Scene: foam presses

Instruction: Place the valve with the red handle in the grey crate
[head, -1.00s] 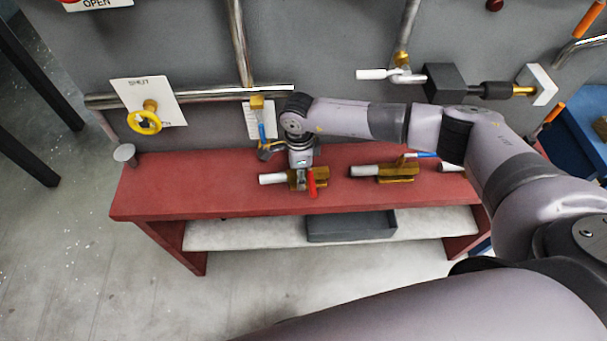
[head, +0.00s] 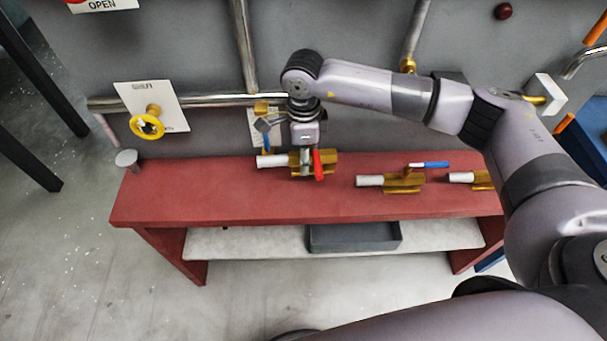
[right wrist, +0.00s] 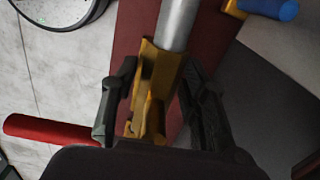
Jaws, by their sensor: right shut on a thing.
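The valve has a brass body (head: 327,160), a pale pipe end (head: 272,161) and a red handle (head: 319,167). My right gripper (head: 304,168) is shut on it from above and holds it over the red bench. In the right wrist view the brass body (right wrist: 160,75) sits between both fingers, with the red handle (right wrist: 50,132) out to the left. The grey crate (head: 355,238) is on the pale shelf below the bench top, in front of and below the gripper, and looks empty. My left gripper is not in view.
The red bench (head: 220,200) also bears a blue-handled brass valve (head: 403,182) and another brass valve (head: 470,178) to the right. Behind, the grey wall carries pipes and a yellow handwheel (head: 147,127). The bench top overhangs the pale shelf (head: 250,241).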

